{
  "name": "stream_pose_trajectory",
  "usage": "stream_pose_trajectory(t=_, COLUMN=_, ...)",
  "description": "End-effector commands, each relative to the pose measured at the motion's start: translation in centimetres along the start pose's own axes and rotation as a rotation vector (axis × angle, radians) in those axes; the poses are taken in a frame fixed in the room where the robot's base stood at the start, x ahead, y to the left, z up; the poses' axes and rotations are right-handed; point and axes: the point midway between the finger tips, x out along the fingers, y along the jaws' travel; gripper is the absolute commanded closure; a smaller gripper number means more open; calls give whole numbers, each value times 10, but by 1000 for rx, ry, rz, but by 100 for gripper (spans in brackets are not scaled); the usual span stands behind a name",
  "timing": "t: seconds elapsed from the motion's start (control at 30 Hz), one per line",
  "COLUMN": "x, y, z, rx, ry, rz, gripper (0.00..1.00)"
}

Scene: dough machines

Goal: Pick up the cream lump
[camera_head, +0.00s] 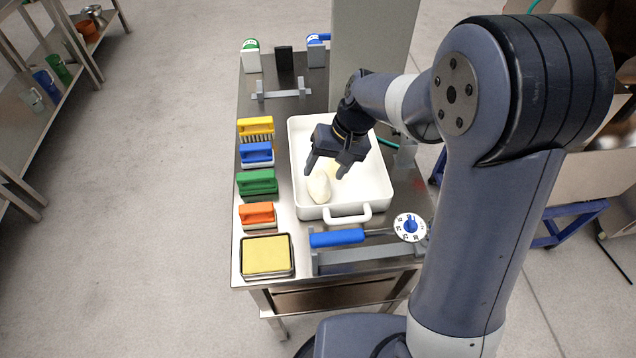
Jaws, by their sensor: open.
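A cream lump (319,188) lies in the white tray (372,196), left of the tray's middle. A second, more yellowish patch or lump shows just behind and to its right, partly covered by my gripper, and I cannot tell its shape. My gripper (326,172) points down over the tray, just above and behind the cream lump. Its two fingers are apart with nothing seen between them. I cannot tell whether a finger touches the lump.
Brushes with yellow, blue, green and orange (257,213) handles line the table's left side. A yellow sponge (267,255) in a dish sits at the front left corner. A blue-handled tool (337,238) and a dial (410,227) lie in front of the tray. A grey panel (372,50) stands behind.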

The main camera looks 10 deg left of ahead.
Motion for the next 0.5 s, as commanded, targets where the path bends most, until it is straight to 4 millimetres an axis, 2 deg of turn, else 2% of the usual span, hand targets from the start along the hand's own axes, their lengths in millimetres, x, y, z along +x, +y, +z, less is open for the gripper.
stream_pose_trajectory(t=0.3, x=43, y=2, z=-1, rx=0, ry=-3, rz=0, gripper=41)
stream_pose_trajectory(t=0.5, x=52, y=2, z=-2, rx=0, ry=1, rz=0, gripper=41)
